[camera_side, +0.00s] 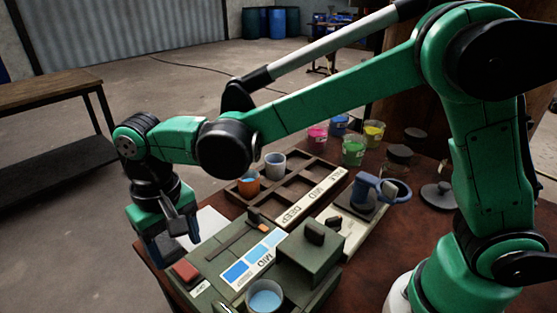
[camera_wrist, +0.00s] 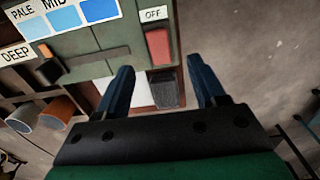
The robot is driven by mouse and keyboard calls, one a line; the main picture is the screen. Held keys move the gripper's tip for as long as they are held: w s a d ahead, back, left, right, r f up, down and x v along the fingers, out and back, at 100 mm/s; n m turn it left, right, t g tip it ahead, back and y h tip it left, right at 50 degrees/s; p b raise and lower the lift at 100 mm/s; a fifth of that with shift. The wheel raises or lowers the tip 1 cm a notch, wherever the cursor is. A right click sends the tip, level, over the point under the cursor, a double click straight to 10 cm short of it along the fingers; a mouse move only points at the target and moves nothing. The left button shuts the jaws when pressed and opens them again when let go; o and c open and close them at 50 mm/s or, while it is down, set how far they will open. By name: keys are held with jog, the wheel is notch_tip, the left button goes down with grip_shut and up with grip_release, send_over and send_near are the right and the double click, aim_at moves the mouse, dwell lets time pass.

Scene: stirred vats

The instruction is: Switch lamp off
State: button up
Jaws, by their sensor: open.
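An "OFF" label (camera_wrist: 153,14) is beside the red half. The red half also shows in the side view (camera_side: 186,270); the dark half is hidden there behind my gripper (camera_side: 180,238). My gripper is open and empty. In the wrist view its fingers (camera_wrist: 163,84) stand either side of the dark half; I cannot tell whether they touch anything. No lamp can be clearly made out.
The panel carries a slider (camera_side: 258,217), a blue shade strip (camera_side: 253,262) and a knobbed box (camera_side: 310,252). A cup of blue liquid (camera_side: 264,296) stands at its front. A compartment tray (camera_side: 291,208) holds an orange cup (camera_side: 249,183) and a grey cup (camera_side: 275,165). Paint pots stand behind.

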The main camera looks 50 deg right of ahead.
aim_at(185, 269)
jog(key=shift+f, duration=2.3)
jog(key=shift+c, duration=0.2)
